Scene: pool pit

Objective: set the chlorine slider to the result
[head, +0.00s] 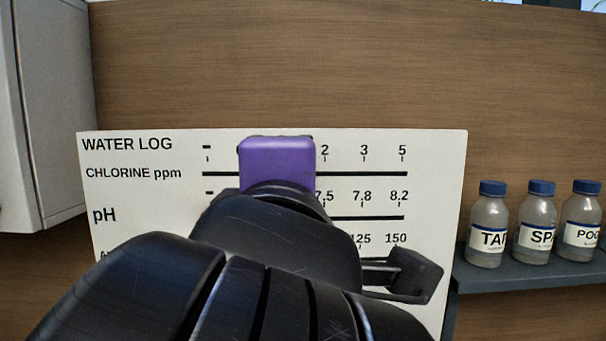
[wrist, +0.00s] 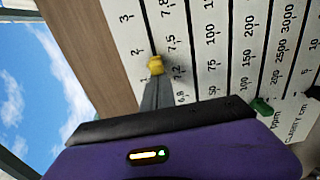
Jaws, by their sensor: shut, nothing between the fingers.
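The white WATER LOG board (head: 130,220) stands against the wood wall, with the CHLORINE ppm row at its top. In the wrist view, a yellow knob (wrist: 155,63) sits on the chlorine line, between the marks 1 and 2. My gripper (wrist: 154,80) is shut, with its fingertips right at the knob's lower-number side in that view. I cannot tell whether they touch it. In the head view, my purple and black gripper (head: 277,165) covers the knob and part of the chlorine and pH rows. The fingers are hidden there.
Bottles labelled TAP (head: 487,230), SPA (head: 536,222) and POO (head: 580,225) stand on a grey shelf (head: 530,272) right of the board. A white cabinet (head: 50,110) is at the left. A green knob (wrist: 262,106) sits on a lower row of the board.

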